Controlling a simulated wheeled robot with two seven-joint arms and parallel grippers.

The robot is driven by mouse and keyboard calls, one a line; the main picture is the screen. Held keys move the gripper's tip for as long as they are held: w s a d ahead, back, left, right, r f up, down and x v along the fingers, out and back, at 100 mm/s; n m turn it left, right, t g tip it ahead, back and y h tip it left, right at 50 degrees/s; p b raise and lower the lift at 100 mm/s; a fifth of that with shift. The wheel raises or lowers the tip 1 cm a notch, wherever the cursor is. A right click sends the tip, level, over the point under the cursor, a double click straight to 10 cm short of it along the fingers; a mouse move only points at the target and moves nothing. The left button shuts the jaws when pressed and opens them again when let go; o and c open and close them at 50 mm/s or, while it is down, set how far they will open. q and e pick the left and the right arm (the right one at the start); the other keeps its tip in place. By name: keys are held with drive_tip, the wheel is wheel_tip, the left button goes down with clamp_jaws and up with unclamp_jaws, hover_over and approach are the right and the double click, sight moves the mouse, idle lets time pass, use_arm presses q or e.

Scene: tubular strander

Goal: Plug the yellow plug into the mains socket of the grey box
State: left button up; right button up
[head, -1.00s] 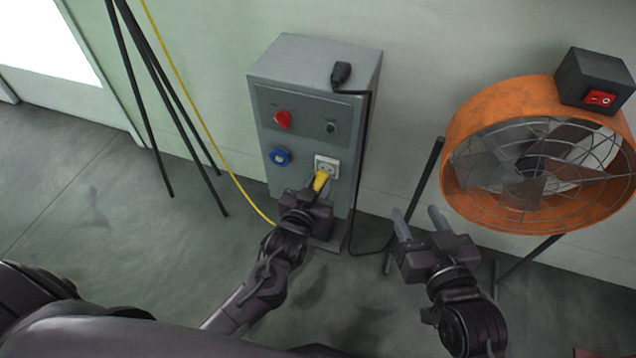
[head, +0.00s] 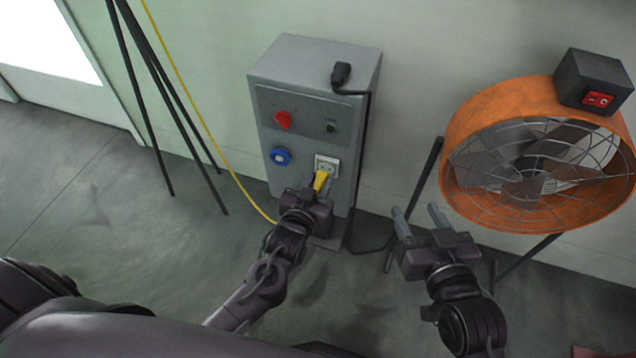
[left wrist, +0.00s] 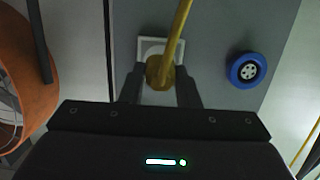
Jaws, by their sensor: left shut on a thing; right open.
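The grey box (head: 308,107) stands upright against the wall. Its white mains socket (head: 327,163) is low on the front face; the socket frame also shows in the left wrist view (left wrist: 146,46). The yellow plug (head: 320,181) is in my left gripper (head: 318,190), which is shut on it right in front of the socket. In the left wrist view the plug (left wrist: 160,72) overlaps the lower part of the socket, with its yellow cable (left wrist: 180,28) running upward. Whether its pins are in the socket is hidden. My right gripper (head: 418,219) is open and empty, to the right of the box.
A blue round socket (head: 280,156), a red knob (head: 283,120) and a dark green button (head: 331,127) are on the box front. A black plug (head: 341,73) lies on top. An orange fan (head: 458,126) stands right, black stand legs (head: 152,82) left.

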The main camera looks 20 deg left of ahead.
use_arm(q)
drive_tip(key=shift+w, duration=1)
drive_tip(key=o, duration=1)
drive_tip(key=shift+o, duration=0.2)
